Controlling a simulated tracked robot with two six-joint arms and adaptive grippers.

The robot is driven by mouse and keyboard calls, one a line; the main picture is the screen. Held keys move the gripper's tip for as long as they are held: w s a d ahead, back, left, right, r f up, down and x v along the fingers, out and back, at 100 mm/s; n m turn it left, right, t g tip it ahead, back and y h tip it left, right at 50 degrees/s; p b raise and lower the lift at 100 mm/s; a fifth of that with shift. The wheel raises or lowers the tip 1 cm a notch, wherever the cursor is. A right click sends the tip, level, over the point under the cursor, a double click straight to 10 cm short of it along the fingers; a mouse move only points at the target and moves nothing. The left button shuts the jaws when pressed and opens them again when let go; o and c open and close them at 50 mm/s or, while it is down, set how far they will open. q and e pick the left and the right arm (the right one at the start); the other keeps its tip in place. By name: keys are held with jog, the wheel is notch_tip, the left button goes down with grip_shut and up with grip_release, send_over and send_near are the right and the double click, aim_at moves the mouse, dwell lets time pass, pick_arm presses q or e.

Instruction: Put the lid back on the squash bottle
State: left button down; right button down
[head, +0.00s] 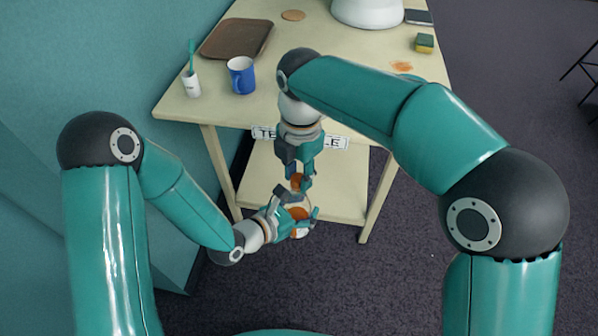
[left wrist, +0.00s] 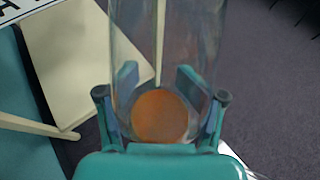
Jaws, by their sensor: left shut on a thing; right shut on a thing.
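The squash bottle is clear, with orange squash (head: 299,213) low inside it. My left gripper (head: 300,224), the lower one, is shut around the bottle in front of the table. In the left wrist view the clear bottle (left wrist: 185,35) stands between the two fingers of my left gripper (left wrist: 160,100), with an orange round patch low in it. My right gripper (head: 300,180) points down just above the bottle and is shut on a small orange-brown lid (head: 297,182). The fingers hide part of the lid and the bottle's mouth. I cannot tell whether lid and bottle touch.
The cream table (head: 335,75) stands behind the grippers, with a lower shelf (head: 265,190). On it are a brown tray (head: 236,38), a blue mug (head: 241,75), a white cup with a toothbrush (head: 191,84), a sponge (head: 424,43) and an orange spill (head: 402,67). A teal wall is at left.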

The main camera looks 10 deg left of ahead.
jog(key=m, duration=0.7)
jog(key=shift+m, duration=0.4)
jog(key=shift+a, duration=0.1)
jog(key=c, duration=0.8)
grip_release()
jog(key=shift+c, duration=0.2)
jog(key=shift+w+r, duration=0.1)
jog(key=shift+r, duration=2.1)
jog(key=shift+r, duration=0.1)
jog(key=shift+c, duration=0.4)
